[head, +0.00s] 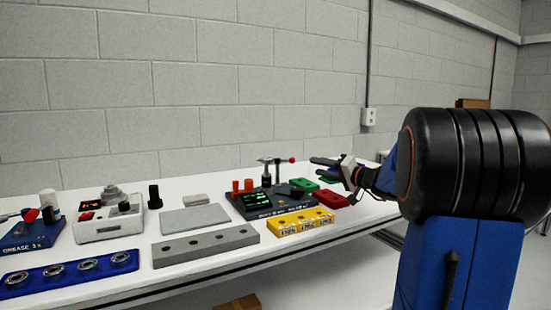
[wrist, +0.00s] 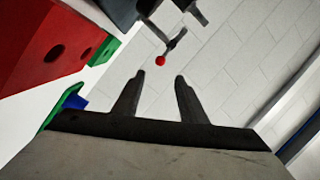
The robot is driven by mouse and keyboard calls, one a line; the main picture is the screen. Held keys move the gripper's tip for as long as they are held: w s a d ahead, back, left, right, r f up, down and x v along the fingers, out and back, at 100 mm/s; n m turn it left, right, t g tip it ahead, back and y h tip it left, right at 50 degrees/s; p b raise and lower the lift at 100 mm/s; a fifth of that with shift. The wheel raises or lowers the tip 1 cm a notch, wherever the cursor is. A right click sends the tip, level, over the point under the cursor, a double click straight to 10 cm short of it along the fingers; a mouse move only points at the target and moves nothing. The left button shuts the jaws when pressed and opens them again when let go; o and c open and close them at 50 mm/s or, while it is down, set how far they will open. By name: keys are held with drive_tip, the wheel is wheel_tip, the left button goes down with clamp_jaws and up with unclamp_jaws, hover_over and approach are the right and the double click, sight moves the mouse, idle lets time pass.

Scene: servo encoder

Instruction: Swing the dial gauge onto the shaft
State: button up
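A black fixture (head: 262,205) with lit green displays stands on the white bench right of centre in the head view. A post with a small arm ending in a red knob (head: 292,160) rises behind it; this looks like the dial gauge, but its dial face and the shaft are too small to tell. In the wrist view the red knob (wrist: 160,61) hangs on a grey arm (wrist: 175,42), beyond and between my fingertips. My gripper (head: 318,168) points left toward the knob, fingers apart and empty. Its open fingers also show in the wrist view (wrist: 160,78).
A yellow block (head: 300,222), a red block (head: 331,198) and a green block (head: 305,184) sit near the fixture. A grey plate (head: 195,220), a grey holed bar (head: 206,246) and a white device (head: 108,222) lie further left. The wall is behind.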

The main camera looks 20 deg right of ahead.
drive_tip(key=x, duration=1.8)
drive_tip(key=shift+c, duration=0.5)
drive_tip(key=shift+f, duration=0.1)
clamp_jaws()
